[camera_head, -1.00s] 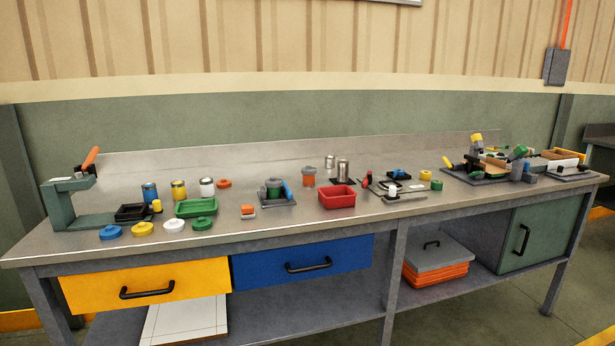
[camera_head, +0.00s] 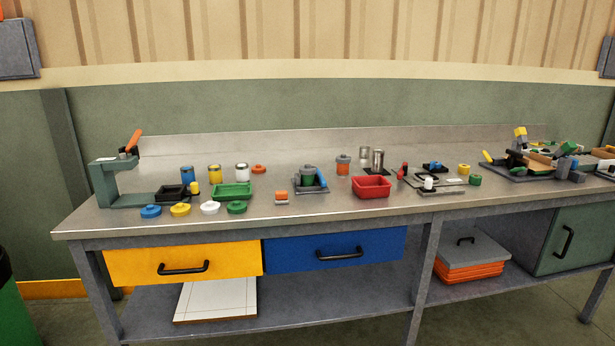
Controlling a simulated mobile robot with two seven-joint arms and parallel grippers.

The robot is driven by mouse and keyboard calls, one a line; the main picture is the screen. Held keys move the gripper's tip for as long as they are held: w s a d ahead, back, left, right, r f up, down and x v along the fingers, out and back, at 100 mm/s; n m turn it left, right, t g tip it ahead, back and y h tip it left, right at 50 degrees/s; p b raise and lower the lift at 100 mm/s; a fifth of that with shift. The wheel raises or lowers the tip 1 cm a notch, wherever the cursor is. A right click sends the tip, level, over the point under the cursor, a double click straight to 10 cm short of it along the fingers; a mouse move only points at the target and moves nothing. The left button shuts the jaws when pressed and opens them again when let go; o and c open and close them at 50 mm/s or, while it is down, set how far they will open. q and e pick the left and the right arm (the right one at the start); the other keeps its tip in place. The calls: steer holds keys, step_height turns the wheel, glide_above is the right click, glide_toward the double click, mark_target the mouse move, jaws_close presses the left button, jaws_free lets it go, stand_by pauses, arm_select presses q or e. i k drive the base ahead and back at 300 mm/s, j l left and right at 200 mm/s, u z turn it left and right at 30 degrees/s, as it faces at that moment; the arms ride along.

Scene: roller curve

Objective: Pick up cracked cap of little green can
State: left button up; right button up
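A little green can (camera_head: 307,179) stands in a grey fixture (camera_head: 318,190) near the middle of the workbench, with a dark greyish top. A blue piece stands at the fixture's right side. A loose round green cap (camera_head: 237,207) lies near the front edge, at the right end of a row with blue, yellow and white caps. A small green round piece (camera_head: 475,180) lies farther right. The view is too coarse to show a crack in any cap. Neither of my grippers is in view.
The metal workbench (camera_head: 330,214) holds a green press (camera_head: 105,185), a black tray, a green tray (camera_head: 231,184), a red tray (camera_head: 371,193), and blue, yellow and white cans. Tools crowd the right end. Yellow and blue drawers (camera_head: 335,250) are below. A green bin (camera_head: 12,315) is at lower left.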

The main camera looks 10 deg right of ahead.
mark_target(306, 169)
steer(key=i+l+u, duration=0.15)
steer(key=i, duration=0.35)
steer(key=i+l+u, duration=0.15)
steer(key=i, duration=0.3)
